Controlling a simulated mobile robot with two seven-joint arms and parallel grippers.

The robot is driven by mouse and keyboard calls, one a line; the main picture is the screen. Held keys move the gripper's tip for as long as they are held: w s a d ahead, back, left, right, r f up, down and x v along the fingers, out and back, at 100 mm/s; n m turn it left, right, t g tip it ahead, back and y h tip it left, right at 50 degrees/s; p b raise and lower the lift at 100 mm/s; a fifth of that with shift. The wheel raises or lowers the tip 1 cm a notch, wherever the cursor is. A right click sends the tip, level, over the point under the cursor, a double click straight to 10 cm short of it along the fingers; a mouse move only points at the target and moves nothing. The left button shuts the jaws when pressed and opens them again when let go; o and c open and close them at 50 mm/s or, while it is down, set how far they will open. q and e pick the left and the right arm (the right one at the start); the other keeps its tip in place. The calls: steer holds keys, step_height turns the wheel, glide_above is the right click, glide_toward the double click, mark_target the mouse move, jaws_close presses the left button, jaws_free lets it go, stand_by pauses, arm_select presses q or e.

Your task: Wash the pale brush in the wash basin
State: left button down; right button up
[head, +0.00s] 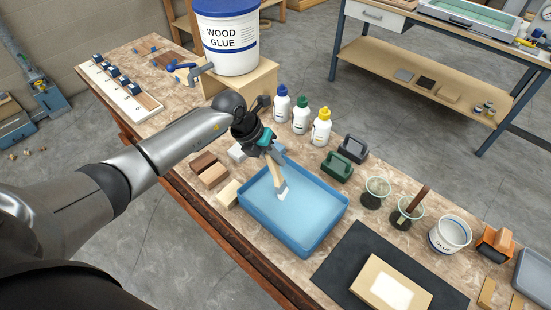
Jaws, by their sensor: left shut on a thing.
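The pale brush (274,178) has a light wooden handle and a whitish head. My left gripper (267,150) is shut on the upper end of its handle, above the far left part of the basin. The brush points down, with its head over the inside of the blue wash basin (318,232). The basin is a shallow rectangular tub on the workbench. I cannot tell whether the head touches the basin floor or any water. My right gripper is not in view.
Wood blocks (212,175) lie left of the basin. Several glue bottles (300,116) and a green caddy-like block (338,166) stand behind it. Glass jars (375,190), a white glue pot (450,234) and a dark mat (342,262) are to the right.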

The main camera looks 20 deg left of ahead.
arm_select(q)
steer(key=shift+s+d+r+p, duration=0.1)
steer(key=shift+s+d+p, duration=0.1)
steer(key=shift+d+p, duration=0.25)
steer(key=shift+s+d+p, duration=0.15)
steer(key=shift+d+p, duration=0.05)
steer(key=shift+d, duration=0.35)
steer(key=d+p, duration=0.1)
steer(key=d, duration=0.1)
steer(key=s+d, duration=0.1)
steer(key=shift+s+d+p, duration=0.15)
steer(key=shift+d+p, duration=0.2)
steer(key=shift+p, duration=0.05)
step_height(320, 180, up, 6)
steer(key=w+a+p, duration=0.1)
steer(key=a+p, duration=0.2)
steer(key=p, duration=0.1)
steer(key=shift+r+p, duration=0.1)
steer(key=shift+p, duration=0.2)
stand_by(0.5)
step_height(320, 180, up, 5)
steer(key=p, duration=0.4)
glide_above(283, 178)
